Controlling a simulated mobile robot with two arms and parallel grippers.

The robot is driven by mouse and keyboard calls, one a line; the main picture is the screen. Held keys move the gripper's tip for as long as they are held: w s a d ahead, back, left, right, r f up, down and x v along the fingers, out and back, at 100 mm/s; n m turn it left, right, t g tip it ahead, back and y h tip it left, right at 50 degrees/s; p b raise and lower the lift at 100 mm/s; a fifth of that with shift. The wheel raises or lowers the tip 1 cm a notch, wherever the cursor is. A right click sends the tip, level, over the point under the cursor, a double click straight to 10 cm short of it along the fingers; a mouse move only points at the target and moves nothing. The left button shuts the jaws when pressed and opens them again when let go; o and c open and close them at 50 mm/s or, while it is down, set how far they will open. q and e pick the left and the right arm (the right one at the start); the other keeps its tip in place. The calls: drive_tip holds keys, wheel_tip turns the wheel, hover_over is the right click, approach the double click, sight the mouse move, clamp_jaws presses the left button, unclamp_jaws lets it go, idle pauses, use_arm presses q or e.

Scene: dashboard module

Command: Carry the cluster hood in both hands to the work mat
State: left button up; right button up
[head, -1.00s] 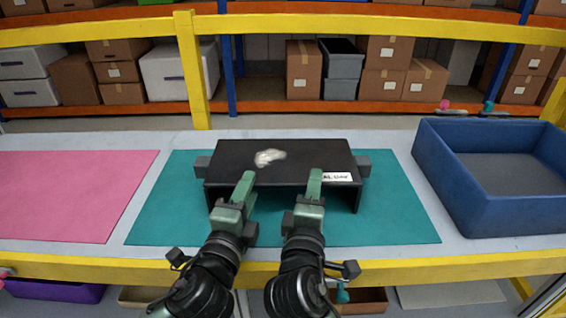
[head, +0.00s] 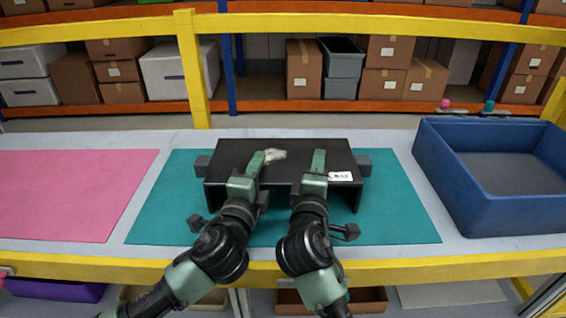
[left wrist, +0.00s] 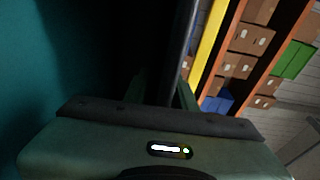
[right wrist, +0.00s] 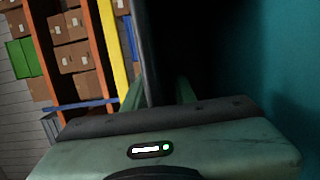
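The cluster hood (head: 290,180) is a black box-like cover with a white label, a pale glossy patch on top and a grey block at each end. It rests on the teal mat (head: 400,220). My left gripper (head: 258,162) and right gripper (head: 319,162) reach over its front edge, side by side. One finger of each shows above the top panel. In the left wrist view the hood's panel (left wrist: 183,50) runs between spread fingers; the right wrist view shows the same panel (right wrist: 142,50). The lower fingers are in dark shadow under the panel.
A pink mat (head: 70,195) lies at the left of the table. A blue open bin (head: 480,215) stands at the right. A yellow rail (head: 420,268) runs along the front edge. Shelves with boxes (head: 305,70) stand behind. Grey table shows between the mats and bin.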

use_arm(q)
clamp_jaws()
use_arm(e)
clamp_jaws()
use_arm(q)
drive_tip(key=shift+f, duration=0.1)
idle(0.8)
